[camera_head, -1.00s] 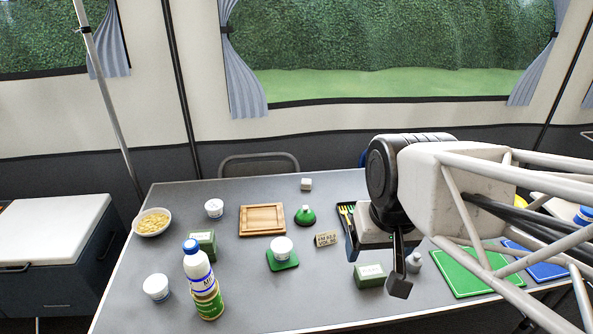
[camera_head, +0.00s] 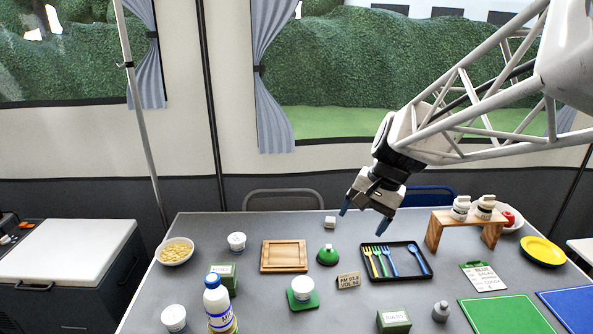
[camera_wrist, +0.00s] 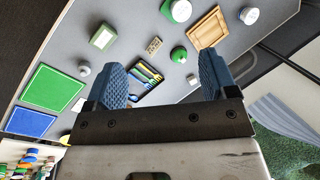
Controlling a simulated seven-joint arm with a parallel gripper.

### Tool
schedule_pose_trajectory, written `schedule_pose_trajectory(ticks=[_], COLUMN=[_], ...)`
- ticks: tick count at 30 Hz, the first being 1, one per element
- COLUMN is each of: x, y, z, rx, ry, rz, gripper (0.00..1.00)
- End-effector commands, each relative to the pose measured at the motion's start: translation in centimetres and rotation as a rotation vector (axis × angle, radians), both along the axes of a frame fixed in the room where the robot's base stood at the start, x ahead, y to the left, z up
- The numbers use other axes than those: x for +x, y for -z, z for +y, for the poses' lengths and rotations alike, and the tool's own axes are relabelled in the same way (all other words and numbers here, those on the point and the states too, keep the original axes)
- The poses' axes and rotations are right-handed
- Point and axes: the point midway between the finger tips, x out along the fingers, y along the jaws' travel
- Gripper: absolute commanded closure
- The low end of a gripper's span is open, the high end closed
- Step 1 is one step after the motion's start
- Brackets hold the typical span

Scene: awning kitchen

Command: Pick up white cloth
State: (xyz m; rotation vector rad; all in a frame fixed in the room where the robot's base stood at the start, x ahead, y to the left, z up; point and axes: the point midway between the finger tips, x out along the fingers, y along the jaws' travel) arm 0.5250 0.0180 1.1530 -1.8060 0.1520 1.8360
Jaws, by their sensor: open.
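No spread-out white cloth is clearly seen. A small pale, block-like item (camera_head: 330,222), possibly the folded cloth, lies near the back edge of the table, behind the green-topped round item. In the wrist view the same pale item (camera_wrist: 191,79) shows between the fingers, nearer the right one. My gripper (camera_head: 364,217) is open and empty, with its blue fingertips apart. It hangs above the back of the table, to the right of the pale item and above the cutlery tray. In the wrist view my gripper (camera_wrist: 162,80) has nothing between its fingers.
A black cutlery tray (camera_head: 406,276), a wooden board (camera_head: 265,257) and a green-topped round item (camera_head: 327,255) stand near the pale item. A wooden stand (camera_head: 440,228) with two white jars is at the right. A tall bottle (camera_head: 219,308) stands at the front.

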Motion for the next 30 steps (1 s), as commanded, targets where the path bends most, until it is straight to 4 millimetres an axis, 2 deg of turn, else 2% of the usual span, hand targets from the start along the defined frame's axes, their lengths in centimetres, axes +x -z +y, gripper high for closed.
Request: schedule_pose_trajectory(ticks=[1, 16, 30], x=[1.3, 12.5, 23.0], y=[0.3, 3.1, 7.9], z=[0.0, -0.1, -0.9], rx=[0.017, 0.194, 0.359], ry=[0.019, 0.224, 0.415], rz=[0.015, 0.144, 0.271], gripper=[0.21, 0.21, 0.21])
